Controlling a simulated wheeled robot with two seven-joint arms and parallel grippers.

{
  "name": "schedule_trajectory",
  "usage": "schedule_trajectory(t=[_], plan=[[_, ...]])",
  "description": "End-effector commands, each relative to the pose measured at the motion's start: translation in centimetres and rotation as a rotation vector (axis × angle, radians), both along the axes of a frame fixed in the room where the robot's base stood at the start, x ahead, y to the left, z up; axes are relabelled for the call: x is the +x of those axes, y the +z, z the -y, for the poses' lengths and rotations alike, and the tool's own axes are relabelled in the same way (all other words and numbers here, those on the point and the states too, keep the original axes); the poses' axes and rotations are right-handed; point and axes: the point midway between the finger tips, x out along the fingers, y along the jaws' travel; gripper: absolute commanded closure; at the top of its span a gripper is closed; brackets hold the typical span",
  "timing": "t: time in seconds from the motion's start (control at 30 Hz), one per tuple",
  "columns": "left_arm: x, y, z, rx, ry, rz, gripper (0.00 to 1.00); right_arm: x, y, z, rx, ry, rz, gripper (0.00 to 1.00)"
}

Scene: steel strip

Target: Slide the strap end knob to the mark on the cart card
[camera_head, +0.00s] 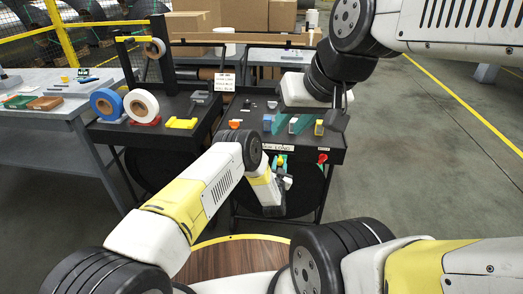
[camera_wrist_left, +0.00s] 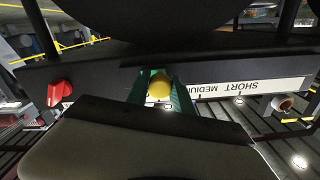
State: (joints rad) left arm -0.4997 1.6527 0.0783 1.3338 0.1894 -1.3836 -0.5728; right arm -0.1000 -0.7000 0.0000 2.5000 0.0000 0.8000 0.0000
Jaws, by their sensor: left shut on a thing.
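The yellow strap end knob (camera_wrist_left: 160,87) sits at the cart's front edge, between the green fingers of my left gripper (camera_wrist_left: 160,95), which is shut on it. In the head view my left gripper (camera_head: 281,170) is at the front of the cart, just below the white scale label (camera_head: 283,148). In the wrist view the label (camera_wrist_left: 250,87) appears upside down, with SHORT and MEDIUM to the right of the knob. The knob and fingers hide part of it. The cart card (camera_head: 225,82) stands at the cart's back left; its print is too small to read. My right gripper (camera_head: 291,124) appears open above the cart top.
A red knob (camera_head: 322,158) is at the cart's front right corner. Small coloured blocks (camera_head: 319,128) lie on the dark top. A neighbouring cart with tape rolls (camera_head: 142,105) stands left. The floor on the right is clear.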

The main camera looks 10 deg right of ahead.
Motion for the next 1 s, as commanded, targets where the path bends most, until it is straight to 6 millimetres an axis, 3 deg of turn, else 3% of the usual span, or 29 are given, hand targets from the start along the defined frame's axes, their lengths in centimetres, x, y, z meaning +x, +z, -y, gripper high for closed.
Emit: schedule_trajectory(t=[0.47,0.5,0.57,0.87,1.0], plan=[[-0.24,-0.01,0.69,0.000,-0.001,0.000,1.00,0.00,0.00,0.00,0.000,0.000,0.000,0.67],[-0.24,-0.01,0.69,0.000,-0.001,0.000,0.65,0.00,0.00,0.00,0.000,0.000,0.000,0.67],[-0.22,0.00,0.69,0.000,-0.001,0.000,0.53,0.00,0.00,0.00,0.000,0.000,0.000,0.67],[-0.22,0.00,0.64,0.000,0.000,0.000,0.51,0.00,0.00,0.00,0.000,0.000,0.000,0.67],[-1.09,-0.08,0.41,0.002,-0.001,-0.002,0.51,0.00,0.00,0.00,0.000,0.000,0.000,0.67]])
